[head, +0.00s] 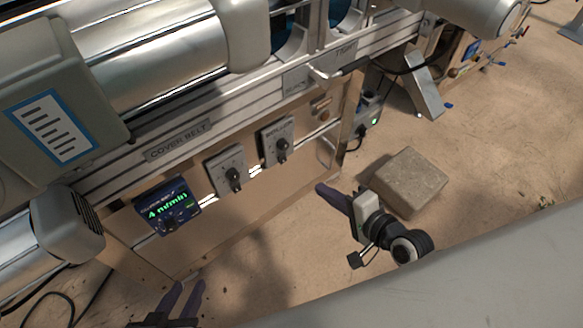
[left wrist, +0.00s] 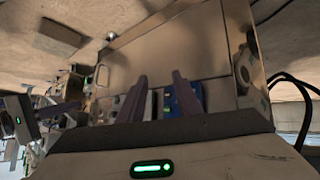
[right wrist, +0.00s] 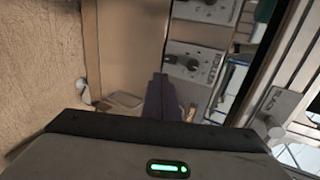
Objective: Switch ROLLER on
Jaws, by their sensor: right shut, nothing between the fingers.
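Two grey switch boxes with black knobs, the left one (head: 225,170) and the right one (head: 278,140), sit on the machine's front panel. In the right wrist view one box (right wrist: 196,64) is just beyond the fingertips, with another box (right wrist: 212,10) above. My right gripper (head: 322,188) is shut and empty, right of the boxes and apart from them. My left gripper (head: 190,287) is open and empty, low before the panel.
A dark blue unit (head: 167,206) with green digits is left of the boxes, below the COVER BELT plate (head: 178,140). A stone-like block (head: 409,181) lies on the floor beside my right gripper. A wire handle (head: 326,151) is on the panel's right end.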

